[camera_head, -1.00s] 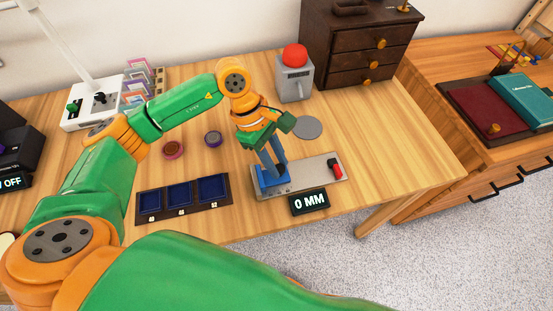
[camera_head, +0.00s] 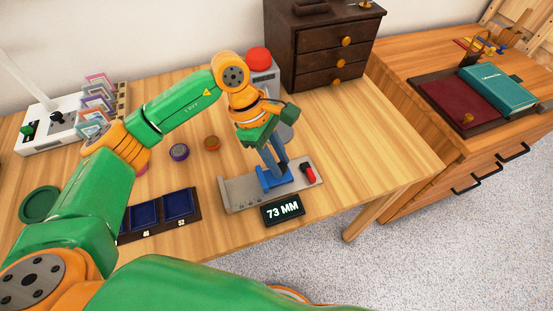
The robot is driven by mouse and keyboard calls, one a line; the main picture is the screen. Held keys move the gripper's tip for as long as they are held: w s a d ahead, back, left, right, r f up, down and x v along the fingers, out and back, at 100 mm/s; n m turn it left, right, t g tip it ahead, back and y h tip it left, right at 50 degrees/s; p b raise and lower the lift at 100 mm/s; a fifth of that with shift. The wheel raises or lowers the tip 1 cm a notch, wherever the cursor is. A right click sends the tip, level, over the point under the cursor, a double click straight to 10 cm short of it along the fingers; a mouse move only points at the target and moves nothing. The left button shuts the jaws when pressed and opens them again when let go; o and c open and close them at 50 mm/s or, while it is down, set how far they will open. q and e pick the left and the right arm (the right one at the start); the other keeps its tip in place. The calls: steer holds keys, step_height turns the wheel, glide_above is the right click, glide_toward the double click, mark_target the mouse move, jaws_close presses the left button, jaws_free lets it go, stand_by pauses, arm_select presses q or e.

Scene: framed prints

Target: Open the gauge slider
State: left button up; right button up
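The gauge is a long grey plate (camera_head: 240,193) lying on the table, with a blue slider (camera_head: 274,179) on it. The black display (camera_head: 283,210) in front reads 73 MM. My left gripper (camera_head: 275,157) is directly over the slider, pointing down. Upright blue parts reach between its hand and the slider; whether the fingers are closed on them is unclear. My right gripper is outside the view.
A grey box with a red dome (camera_head: 258,61) stands close behind my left gripper. A dark drawer chest (camera_head: 318,50) is at the back. A blue-lined tray (camera_head: 190,219) lies left of the gauge, with small round pieces (camera_head: 180,152) behind it. Table right of the gauge is clear.

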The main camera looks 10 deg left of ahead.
mark_target(268, 171)
arm_select(q)
steer(key=o, duration=0.4)
steer(key=shift+c, duration=0.2)
steer(key=shift+o, duration=0.4)
steer(key=shift+a+r, duration=0.1)
steer(key=v, duration=0.7)
steer(key=shift+b, duration=0.35)
